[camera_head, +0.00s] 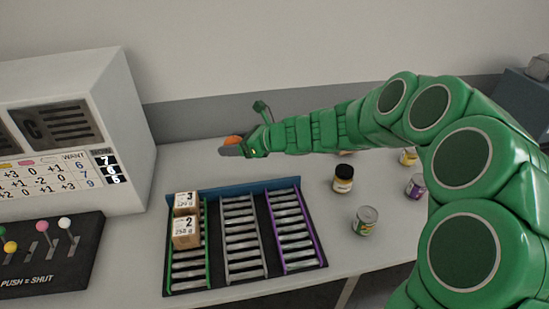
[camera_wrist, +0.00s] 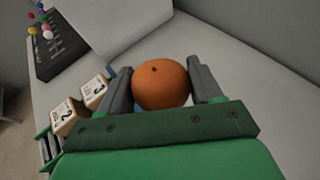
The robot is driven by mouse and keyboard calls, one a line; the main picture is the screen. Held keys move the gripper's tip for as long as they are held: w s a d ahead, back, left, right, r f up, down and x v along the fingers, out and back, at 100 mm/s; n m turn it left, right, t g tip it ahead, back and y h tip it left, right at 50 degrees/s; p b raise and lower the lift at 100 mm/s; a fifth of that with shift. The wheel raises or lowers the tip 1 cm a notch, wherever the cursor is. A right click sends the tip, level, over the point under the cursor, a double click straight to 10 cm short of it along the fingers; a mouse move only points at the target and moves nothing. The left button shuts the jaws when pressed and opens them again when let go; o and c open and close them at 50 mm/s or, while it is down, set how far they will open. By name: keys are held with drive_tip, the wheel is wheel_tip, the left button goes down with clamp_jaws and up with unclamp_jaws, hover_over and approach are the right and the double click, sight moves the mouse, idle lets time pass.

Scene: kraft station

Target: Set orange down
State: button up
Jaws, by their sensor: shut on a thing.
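An orange (camera_wrist: 160,86) is held between the two dark fingers of my gripper (camera_wrist: 158,88) in the wrist view. In the head view the orange (camera_head: 233,140) shows only in small part at the end of my gripper (camera_head: 232,147). The gripper is above the back of the table (camera_head: 180,160), behind the rack with lanes. How high the orange is above the surface I cannot tell.
A rack (camera_head: 262,190) has green, grey and purple lanes; two boxes (camera_head: 186,230) stand in the green lane. A dark-lidded jar (camera_head: 343,179) and several cans (camera_head: 365,220) stand at the right. A white machine (camera_head: 75,130) and lever panel (camera_head: 50,255) are at the left.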

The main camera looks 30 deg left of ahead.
drive_tip(key=w+d+f+n+g+h, duration=0.2)
drive_tip(key=w+d+n+g, duration=0.2)
drive_tip(key=w+d, duration=0.65)
hover_over(280, 158)
drive_tip(key=shift+f, duration=6.2)
drive_tip(key=shift+f, duration=0.1)
drive_tip(key=o, duration=1.1)
